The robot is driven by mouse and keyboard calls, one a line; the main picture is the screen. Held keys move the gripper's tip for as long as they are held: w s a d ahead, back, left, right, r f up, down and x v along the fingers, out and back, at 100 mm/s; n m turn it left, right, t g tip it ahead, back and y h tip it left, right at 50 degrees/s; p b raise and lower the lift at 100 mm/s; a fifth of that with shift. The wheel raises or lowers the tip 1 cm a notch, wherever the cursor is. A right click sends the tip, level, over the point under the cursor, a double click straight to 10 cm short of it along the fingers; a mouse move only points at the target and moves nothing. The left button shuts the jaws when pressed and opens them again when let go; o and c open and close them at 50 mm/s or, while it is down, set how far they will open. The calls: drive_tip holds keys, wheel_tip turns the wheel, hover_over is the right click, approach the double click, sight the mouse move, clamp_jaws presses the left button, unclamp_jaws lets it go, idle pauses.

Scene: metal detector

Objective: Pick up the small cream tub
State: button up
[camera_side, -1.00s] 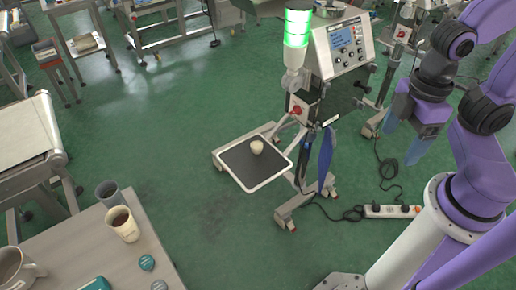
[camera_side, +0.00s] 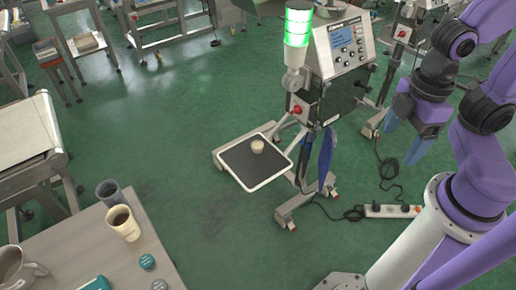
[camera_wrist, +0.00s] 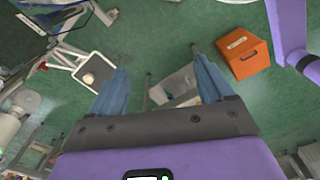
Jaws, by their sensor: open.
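The small cream tub (camera_side: 257,146) stands upright on the dark mat of a white-rimmed tray (camera_side: 266,185) in front of the metal detector. In the wrist view the tub (camera_wrist: 88,78) shows small on the tray at the left, outside the line of my fingers. My gripper (camera_side: 402,150) hangs to the right of the metal detector, well apart from the tub. Its two blue fingers are spread with nothing between them, as the wrist view of my gripper (camera_wrist: 158,88) also shows.
The metal detector (camera_side: 345,48), with a lit green lamp (camera_side: 297,27), stands between my gripper and the tray. A power strip (camera_side: 392,211) and cables lie on the floor. A table (camera_side: 75,250) at lower left holds cups. An orange box (camera_wrist: 243,52) shows in the wrist view.

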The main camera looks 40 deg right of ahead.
idle(0.5)
drive_tip(key=w+a+f+m+t+y, duration=0.1)
drive_tip(key=w+a+f+m+y, duration=0.15)
drive_tip(key=w+a+f, duration=0.65)
drive_tip(key=m+t, duration=0.8)
drive_tip(key=t, duration=0.3)
approach(259, 145)
drive_tip(key=shift+h, duration=0.25)
drive_tip(key=x, duration=0.4)
drive_tip(key=shift+w+a+r, duration=0.2)
drive_tip(key=shift+a, duration=0.05)
drive_tip(key=shift+x, duration=2.5)
drive_tip(key=shift+s+f, duration=0.15)
drive_tip(key=shift+f, duration=0.05)
drive_tip(key=c, duration=1.1)
